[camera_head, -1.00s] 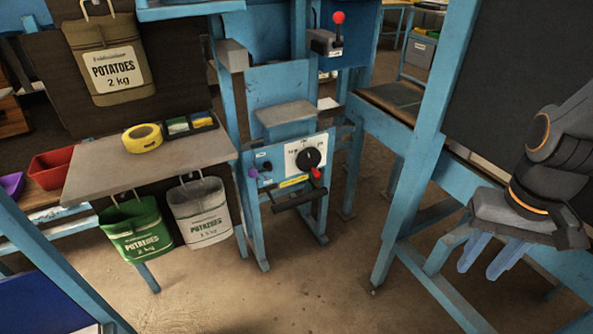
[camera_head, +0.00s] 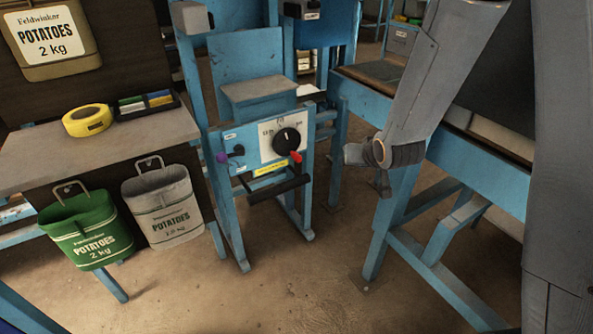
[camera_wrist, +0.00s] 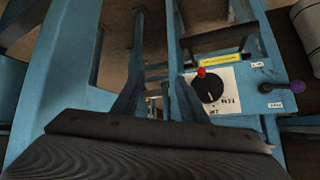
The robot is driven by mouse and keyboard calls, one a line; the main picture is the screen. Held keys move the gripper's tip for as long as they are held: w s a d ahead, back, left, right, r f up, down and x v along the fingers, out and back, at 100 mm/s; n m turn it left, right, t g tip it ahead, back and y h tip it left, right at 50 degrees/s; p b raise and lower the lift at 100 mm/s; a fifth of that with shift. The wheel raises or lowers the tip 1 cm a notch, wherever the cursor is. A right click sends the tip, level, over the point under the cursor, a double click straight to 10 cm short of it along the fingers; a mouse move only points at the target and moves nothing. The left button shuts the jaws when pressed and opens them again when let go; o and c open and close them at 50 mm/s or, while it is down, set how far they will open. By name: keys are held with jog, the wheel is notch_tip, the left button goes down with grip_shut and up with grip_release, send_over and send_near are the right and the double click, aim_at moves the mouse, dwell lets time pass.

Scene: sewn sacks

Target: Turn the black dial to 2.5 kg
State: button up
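The black dial (camera_head: 287,140) sits on a white scale plate (camera_head: 268,145) on the blue machine front, mid-picture in the head view. Its red tip (camera_head: 296,157) points down and right. The scale marks are too small to read surely. In the wrist view the dial (camera_wrist: 209,89) appears upside down, right of the fingers, with the red tip at its top. My gripper (camera_wrist: 160,78) is open with nothing between its fingers. It is apart from the dial.
A purple-knobbed lever (camera_head: 222,157) is left of the dial, and a black bar (camera_head: 278,187) juts out below it. A blue bench frame (camera_head: 400,190) stands at right. Green (camera_head: 88,230) and grey (camera_head: 163,205) potato sacks hang at left. The floor in front is clear.

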aim_at(299, 160)
jog(key=w+a+f+t+y+b, duration=0.2)
jog(key=w+a+f+b, duration=0.1)
jog(key=a, duration=0.1)
jog(key=w+a+f+t+y+b, duration=0.2)
jog(key=w+a+f+y+b, duration=0.1)
jog(key=a+f, duration=0.1)
jog(key=w+a+f+t+y+b, duration=0.2)
jog(key=w+a+f+b, duration=0.1)
jog(key=a+b, duration=0.1)
jog(key=shift+a+f, duration=0.35)
jog(key=shift+a, duration=0.05)
jog(key=b+x, duration=0.1)
jog(key=x, duration=0.6)
jog(key=shift+w+a+r, duration=0.15)
jog(key=shift+w+a, duration=0.05)
jog(key=shift+n, duration=0.3)
grip_shut()
